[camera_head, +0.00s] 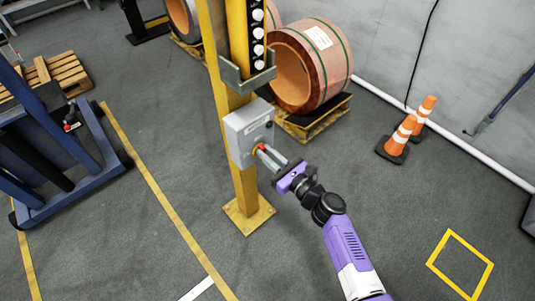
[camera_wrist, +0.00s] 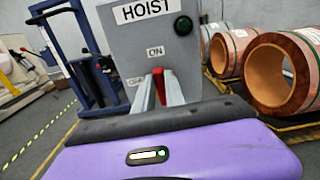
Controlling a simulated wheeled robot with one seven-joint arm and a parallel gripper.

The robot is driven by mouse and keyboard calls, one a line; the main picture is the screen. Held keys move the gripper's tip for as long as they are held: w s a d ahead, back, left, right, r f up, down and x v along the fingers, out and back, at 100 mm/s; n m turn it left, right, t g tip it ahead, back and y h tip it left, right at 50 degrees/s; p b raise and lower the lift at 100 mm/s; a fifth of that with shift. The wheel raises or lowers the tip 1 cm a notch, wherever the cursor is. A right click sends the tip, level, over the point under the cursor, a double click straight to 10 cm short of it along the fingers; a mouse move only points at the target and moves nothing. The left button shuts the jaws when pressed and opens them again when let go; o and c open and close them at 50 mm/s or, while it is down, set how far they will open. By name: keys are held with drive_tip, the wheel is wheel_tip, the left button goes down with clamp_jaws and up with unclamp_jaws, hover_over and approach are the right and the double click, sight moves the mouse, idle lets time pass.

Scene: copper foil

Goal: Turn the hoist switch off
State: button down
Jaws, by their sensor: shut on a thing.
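A grey switch box (camera_head: 238,146) is mounted on a yellow post (camera_head: 243,185). In the wrist view the box (camera_wrist: 150,40) reads HOIST, with an ON label (camera_wrist: 155,51) above the switch and a partly hidden OFF label (camera_wrist: 134,81) to its left. The red switch handle (camera_wrist: 158,80) stands roughly upright below ON, between my fingers; its red part also shows in the head view (camera_head: 261,148). My gripper (camera_head: 265,155) reaches the box front from the lower right and is shut on the handle. The fingers hide much of the handle's base.
Large copper coils (camera_head: 322,60) rest on pallets behind the post. Two orange cones (camera_head: 402,133) stand by the wall at right. A blue wheeled frame (camera_head: 105,150) stands at left. A dark round button (camera_wrist: 183,25) sits on the box. The floor around the post is clear.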

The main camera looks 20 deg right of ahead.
drive_tip(key=n+b, duration=0.4)
drive_tip(key=a+f+n+b, duration=0.1)
drive_tip(key=n+b, duration=0.3)
drive_tip(key=n, duration=0.1)
drive_tip(key=n+b, duration=0.4)
drive_tip(key=shift+s+a+f, duration=0.3)
drive_tip(key=shift+f, duration=0.05)
drive_tip(key=shift+f+n+b, duration=0.15)
drive_tip(key=shift+n+b, duration=1.65)
drive_tip(key=shift+n, duration=0.4)
drive_tip(key=c, duration=1.4)
unclamp_jaws()
drive_tip(key=v, duration=0.8)
